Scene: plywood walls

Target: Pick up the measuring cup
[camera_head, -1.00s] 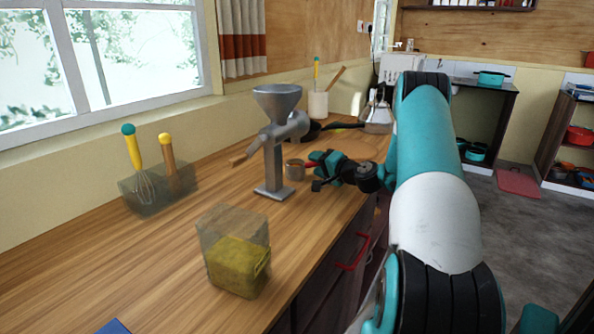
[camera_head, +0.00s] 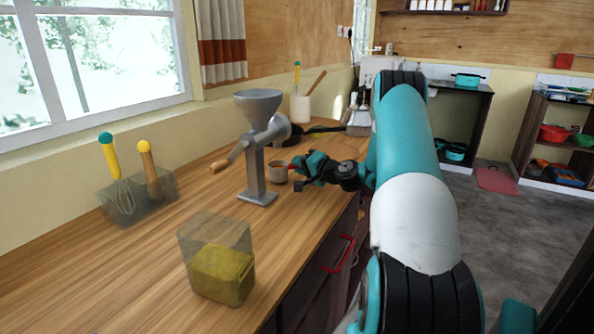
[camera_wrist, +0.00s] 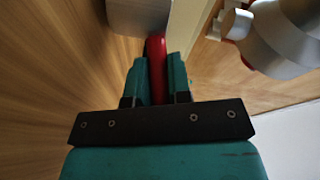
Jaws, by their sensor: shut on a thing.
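The measuring cup (camera_head: 278,172) is a small metal cup with a red handle (camera_wrist: 157,62). In the head view it is just right of the grinder's post, over the wooden counter. My gripper (camera_head: 296,170) is at its right side. In the wrist view the teal fingers of my gripper (camera_wrist: 158,78) are shut on the red handle. The cup's metal wall (camera_wrist: 140,14) shows beyond the fingertips, cut by the top edge. I cannot tell whether the cup's bottom touches the counter.
A grey metal grinder (camera_head: 256,150) stands close left of the cup. A clear box with yellow contents (camera_head: 222,272) is nearer on the counter (camera_head: 120,270). A utensil holder (camera_head: 140,197) is by the window wall. A white utensil pot (camera_head: 300,108) is behind.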

